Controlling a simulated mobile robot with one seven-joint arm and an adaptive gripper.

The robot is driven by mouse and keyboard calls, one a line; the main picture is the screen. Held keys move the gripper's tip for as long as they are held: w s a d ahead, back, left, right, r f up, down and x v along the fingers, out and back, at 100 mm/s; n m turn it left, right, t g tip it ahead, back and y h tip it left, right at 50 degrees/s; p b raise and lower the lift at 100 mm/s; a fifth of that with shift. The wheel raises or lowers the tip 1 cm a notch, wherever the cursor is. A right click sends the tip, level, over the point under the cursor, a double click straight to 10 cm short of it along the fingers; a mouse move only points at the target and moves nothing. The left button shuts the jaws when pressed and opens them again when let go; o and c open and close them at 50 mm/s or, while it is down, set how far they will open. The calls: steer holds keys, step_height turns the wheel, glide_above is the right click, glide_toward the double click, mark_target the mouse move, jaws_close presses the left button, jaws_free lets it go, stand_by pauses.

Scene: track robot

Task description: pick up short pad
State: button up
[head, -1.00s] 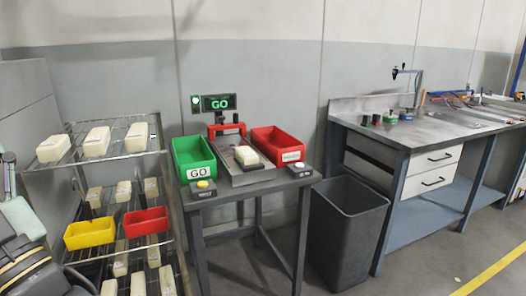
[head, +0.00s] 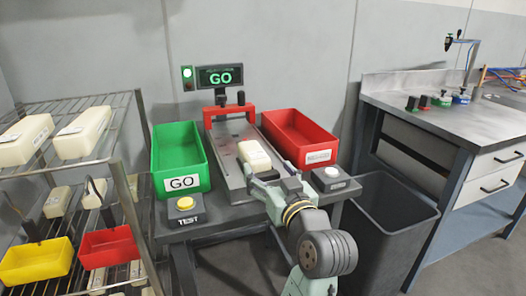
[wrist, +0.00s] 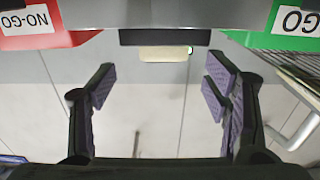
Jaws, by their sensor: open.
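A short cream pad (head: 255,155) lies on the grey metal gauge fixture (head: 228,135) on the small table, below the red bridge. It also shows in the wrist view as a pale block (wrist: 163,54) at top middle, beyond a dark bar. My gripper (head: 268,181) is at the near end of the fixture, just in front of the pad. In the wrist view my gripper (wrist: 160,88) has its two fingers wide apart with nothing between them. The near end of the pad is partly hidden by my gripper in the head view.
A green GO bin (head: 180,155) stands left of the fixture and a red NO-GO bin (head: 298,138) right. The display (head: 220,77) reads GO. A yellow TEST button (head: 185,203) and a white button (head: 332,172) flank the front. Wire shelves (head: 90,160) hold several pads.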

mark_target(254, 150)
steer(key=p+x, duration=0.1)
steer(key=x, duration=0.3)
steer(key=p+x, duration=0.1)
steer(key=x, duration=0.4)
steer(key=shift+w+a+r, duration=0.15)
steer(key=shift+a+r, duration=0.05)
steer(key=shift+a, duration=0.1)
steer(key=shift+w+a+f, duration=0.1)
steer(key=shift+w, duration=0.35)
steer(key=shift+c, duration=0.6)
steer(key=c, duration=1.1)
